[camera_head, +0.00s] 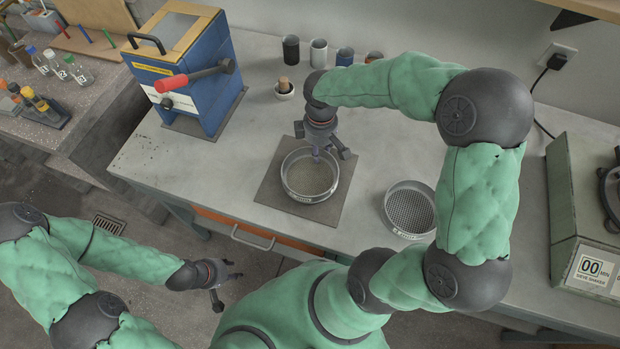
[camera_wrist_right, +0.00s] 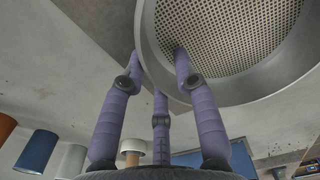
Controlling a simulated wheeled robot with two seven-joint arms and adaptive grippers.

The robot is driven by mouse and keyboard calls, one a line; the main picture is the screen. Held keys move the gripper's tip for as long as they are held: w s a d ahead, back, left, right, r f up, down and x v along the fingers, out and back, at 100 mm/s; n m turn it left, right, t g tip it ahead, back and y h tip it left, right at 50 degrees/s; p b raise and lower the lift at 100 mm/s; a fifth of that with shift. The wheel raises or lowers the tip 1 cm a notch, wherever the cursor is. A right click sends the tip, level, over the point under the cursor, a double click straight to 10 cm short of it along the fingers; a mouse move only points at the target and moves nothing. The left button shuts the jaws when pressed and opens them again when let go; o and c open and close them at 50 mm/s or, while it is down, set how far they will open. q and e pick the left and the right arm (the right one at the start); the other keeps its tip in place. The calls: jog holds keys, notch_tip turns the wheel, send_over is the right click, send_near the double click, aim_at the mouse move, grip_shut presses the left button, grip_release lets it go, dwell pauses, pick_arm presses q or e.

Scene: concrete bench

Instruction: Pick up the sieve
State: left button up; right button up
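A round metal sieve (camera_head: 309,196) with a shiny rim and fine mesh sits on a dark square mat (camera_head: 265,190) mid-bench. My right gripper (camera_head: 323,152) reaches down at its back rim with fingers spread. In the right wrist view, the sieve (camera_wrist_right: 230,35) fills the upper right. One finger of my right gripper (camera_wrist_right: 160,60) overlaps the mesh, while the others are at or outside the wall; contact is unclear. A second, coarser sieve (camera_head: 409,209) stands to the right on the bench. My left gripper (camera_head: 228,278) is low in front of the bench, empty, with fingers apart.
A blue box-like device with a red handle (camera_head: 185,78) stands back left. A green sieve shaker (camera_head: 590,230) stands at the right.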

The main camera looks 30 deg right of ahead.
grip_shut()
dwell(0.3)
